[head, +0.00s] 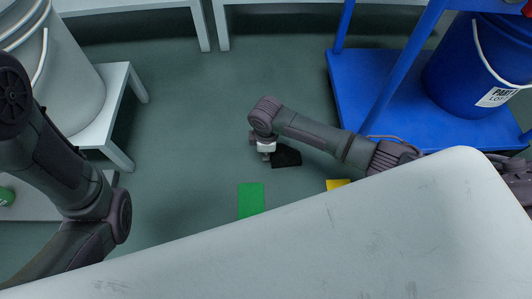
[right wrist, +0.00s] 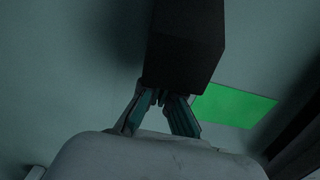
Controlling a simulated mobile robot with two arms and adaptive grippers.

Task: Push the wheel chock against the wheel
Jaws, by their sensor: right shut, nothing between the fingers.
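The wheel chock, a small black block (head: 287,156), lies on the green-grey floor in the middle of the head view. In the right wrist view the black block (right wrist: 185,42) is large, just beyond my fingertips. My right gripper (head: 266,156) points down at the chock's left side. Its fingers (right wrist: 161,96) are shut and empty, close to the block's edge; I cannot tell whether they touch it. No wheel can be made out in either view. My left arm shows at the left of the head view, but its gripper is out of sight.
A green floor patch (head: 250,199) lies below the chock, also seen in the right wrist view (right wrist: 232,105). A yellow patch (head: 337,184) lies to its right. A blue rack (head: 350,95) with a blue bucket (head: 490,65) stands right. A white stand (head: 115,85) carries a grey bucket (head: 65,65) left.

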